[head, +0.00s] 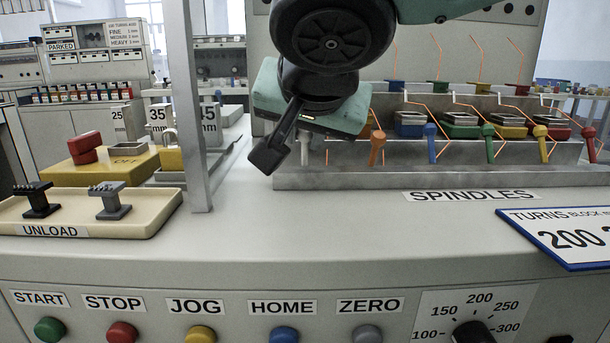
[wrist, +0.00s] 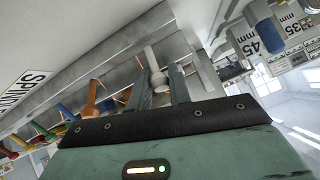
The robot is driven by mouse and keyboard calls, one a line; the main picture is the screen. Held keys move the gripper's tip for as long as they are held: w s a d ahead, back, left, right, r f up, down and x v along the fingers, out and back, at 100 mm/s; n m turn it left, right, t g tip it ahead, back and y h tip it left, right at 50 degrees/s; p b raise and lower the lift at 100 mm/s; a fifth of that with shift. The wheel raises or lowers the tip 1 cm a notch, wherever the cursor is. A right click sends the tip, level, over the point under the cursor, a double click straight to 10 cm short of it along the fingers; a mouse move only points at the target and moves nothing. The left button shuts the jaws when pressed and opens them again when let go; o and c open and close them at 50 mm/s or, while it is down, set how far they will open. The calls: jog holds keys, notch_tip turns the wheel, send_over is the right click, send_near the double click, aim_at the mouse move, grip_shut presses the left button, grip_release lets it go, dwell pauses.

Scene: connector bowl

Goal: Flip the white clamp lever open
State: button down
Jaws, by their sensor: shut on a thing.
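The white clamp lever (head: 305,149) stands at the left end of the spindle row, partly hidden by my gripper in the head view. My gripper (head: 275,152) is at the lever, with one dark finger reaching down on its left side. In the wrist view the white lever (wrist: 152,60) shows between the two fingers of my gripper (wrist: 158,78), which are shut on it. The base of the lever and its clamp are mostly hidden by my gripper in the head view.
An orange lever (head: 377,147) is close on the right, then blue, green, yellow and red ones along the grey rail (head: 330,178). A metal post (head: 188,110) stands to the left. The UNLOAD tray (head: 150,205) is front left.

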jog(key=shift+s+d+f+t+b, duration=0.15)
jog(key=shift+t+b, duration=0.25)
jog(key=shift+b, duration=1.05)
jog(key=shift+s+a+f+t+b, duration=0.15)
jog(key=shift+t+b, duration=0.25)
jog(key=shift+b, duration=1)
jog(key=shift+s+r+b, duration=0.1)
jog(key=shift+r+b, duration=0.05)
jog(key=shift+b, duration=0.5)
jog(key=c, duration=1.4)
grip_release()
jog(key=shift+o, duration=0.2)
jog(key=p+v, duration=0.4)
jog(key=v, duration=1.3)
jog(key=shift+s+p, duration=0.35)
jog(key=shift+p, duration=0.05)
